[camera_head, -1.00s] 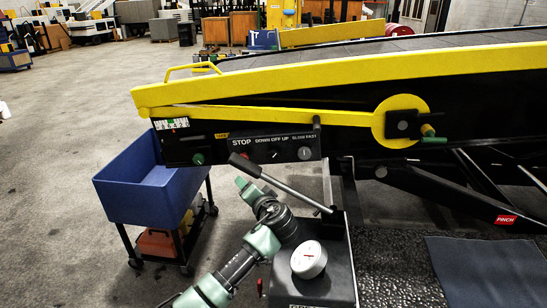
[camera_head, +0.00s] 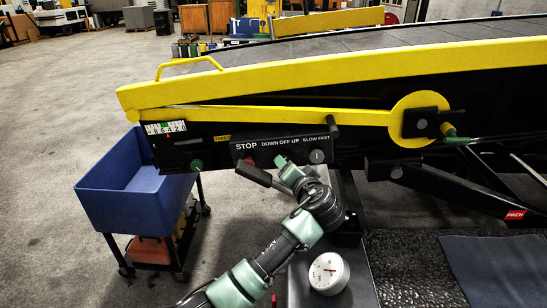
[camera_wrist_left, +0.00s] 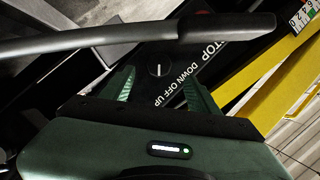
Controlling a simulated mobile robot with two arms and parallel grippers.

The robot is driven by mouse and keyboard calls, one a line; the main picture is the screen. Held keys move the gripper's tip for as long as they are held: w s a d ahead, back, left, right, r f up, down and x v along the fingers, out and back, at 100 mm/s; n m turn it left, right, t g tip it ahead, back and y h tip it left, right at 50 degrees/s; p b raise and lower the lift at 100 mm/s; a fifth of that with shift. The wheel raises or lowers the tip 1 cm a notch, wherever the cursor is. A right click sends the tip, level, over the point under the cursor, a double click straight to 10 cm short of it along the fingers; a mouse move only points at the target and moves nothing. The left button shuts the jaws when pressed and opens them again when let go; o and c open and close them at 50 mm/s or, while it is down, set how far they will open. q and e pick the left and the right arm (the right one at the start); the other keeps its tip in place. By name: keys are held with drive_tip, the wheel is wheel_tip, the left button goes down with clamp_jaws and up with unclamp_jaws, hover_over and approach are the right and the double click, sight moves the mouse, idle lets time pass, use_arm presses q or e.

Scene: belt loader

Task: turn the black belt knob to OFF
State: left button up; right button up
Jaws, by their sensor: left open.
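The black belt knob (camera_wrist_left: 158,70) has a white line and sits beneath the DOWN OFF UP label on the control panel (camera_head: 290,150). In the left wrist view its line is slanted to the label, tilted toward the UP side. My left gripper (camera_wrist_left: 162,92) is open, with one green finger on each side of the knob in that view. I cannot tell whether the fingers touch it or how much gap is left. In the head view my left gripper (camera_head: 282,164) is in front of the panel and hides the belt knob. My right gripper is not in view.
A lever with a black grip (camera_head: 254,173) crosses close to my left gripper, and also shows in the wrist view (camera_wrist_left: 228,27). The SLOW FAST knob (camera_head: 317,156) is to the right and the red stop button (camera_head: 248,160) to the left. A blue bin (camera_head: 130,205) stands left.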

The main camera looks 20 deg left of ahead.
use_arm(q)
drive_tip(key=p+x, duration=0.1)
drive_tip(key=x, duration=0.5)
drive_tip(key=shift+w+p, duration=0.25)
drive_tip(key=shift+p, duration=0.05)
clamp_jaws()
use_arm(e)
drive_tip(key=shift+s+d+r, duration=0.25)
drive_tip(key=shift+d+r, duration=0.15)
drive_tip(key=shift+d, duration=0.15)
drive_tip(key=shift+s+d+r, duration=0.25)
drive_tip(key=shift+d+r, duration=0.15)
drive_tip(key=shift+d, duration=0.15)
